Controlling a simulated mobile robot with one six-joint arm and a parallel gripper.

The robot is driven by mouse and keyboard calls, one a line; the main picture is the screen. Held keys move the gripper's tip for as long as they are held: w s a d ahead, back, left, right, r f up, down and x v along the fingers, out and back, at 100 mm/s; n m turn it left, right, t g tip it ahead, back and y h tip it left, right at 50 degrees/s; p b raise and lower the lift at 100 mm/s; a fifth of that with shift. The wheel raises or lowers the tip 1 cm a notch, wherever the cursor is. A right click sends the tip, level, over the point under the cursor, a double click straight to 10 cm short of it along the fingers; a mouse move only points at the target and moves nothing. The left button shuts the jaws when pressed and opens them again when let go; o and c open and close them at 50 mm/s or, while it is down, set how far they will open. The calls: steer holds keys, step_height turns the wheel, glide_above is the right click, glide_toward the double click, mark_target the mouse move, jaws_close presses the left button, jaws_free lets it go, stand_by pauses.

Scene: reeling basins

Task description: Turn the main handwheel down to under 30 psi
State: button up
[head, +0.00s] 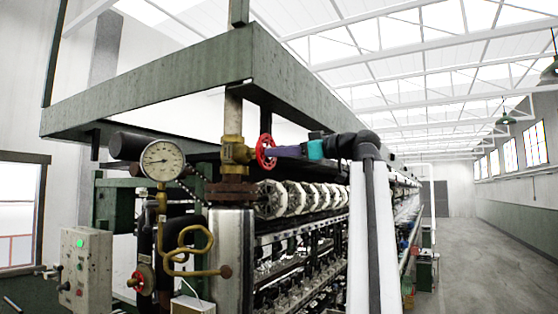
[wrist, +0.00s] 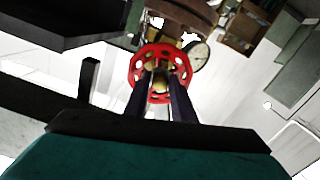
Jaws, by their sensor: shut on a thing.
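The main handwheel (head: 265,152) is a red wheel on a brass valve (head: 236,150) on the vertical pipe. My gripper (head: 276,152) reaches it from the right and is shut on it. In the wrist view the red handwheel (wrist: 135,72) is a ring with holes, and the two dark fingers of my gripper (wrist: 161,78) lie across it. The round pressure gauge (head: 162,161) faces the head camera left of the valve; its figures are too small to read surely. The gauge (wrist: 201,56) also shows tilted in the wrist view.
A green steel beam frame (head: 250,70) runs above my arm. A row of white reels (head: 300,198) lies below it. A control box (head: 86,265) with a green light and a smaller red handwheel (head: 143,280) are at lower left. The right aisle (head: 480,240) is open floor.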

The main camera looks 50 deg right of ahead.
steer(key=shift+n, duration=4.5)
steer(key=o, duration=0.9)
steer(key=shift+c, duration=0.2)
steer(key=shift+s, duration=0.1)
steer(key=p+v, duration=0.1)
steer(key=v, duration=0.5)
steer(key=shift+s, duration=0.4)
